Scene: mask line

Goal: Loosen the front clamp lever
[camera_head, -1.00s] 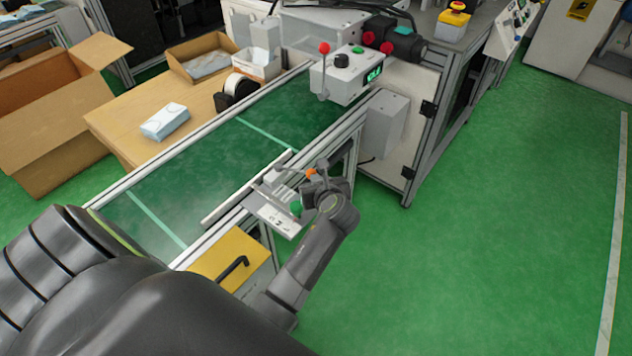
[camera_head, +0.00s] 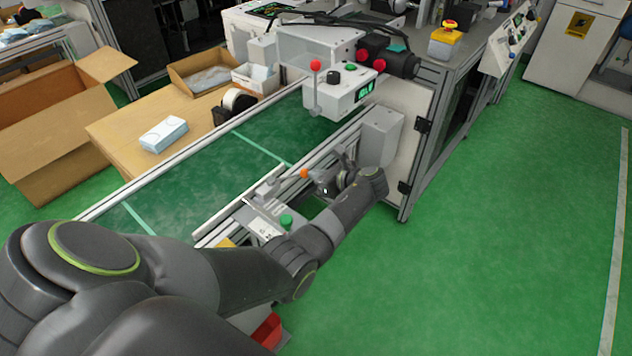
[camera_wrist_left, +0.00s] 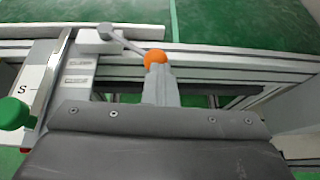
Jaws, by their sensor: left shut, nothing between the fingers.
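The clamp lever is a thin grey rod with an orange ball (camera_head: 304,173) at its end, on the guide rail at the near side of the green conveyor. In the left wrist view the rod runs from its grey pivot at upper left to the orange ball (camera_wrist_left: 155,57). My left gripper (camera_head: 320,181) is shut and empty, right beside the ball on its right. In the left wrist view its fingers (camera_wrist_left: 158,76) are just below the ball; whether they touch cannot be told. My right gripper is not in view.
A green knob (camera_head: 286,220) on a bracket with a scale is close to my left forearm. The conveyor belt (camera_head: 190,180) is bare there. A white control box (camera_head: 345,92) with a red-ball lever (camera_head: 315,65) stands beyond. Green floor at right is free.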

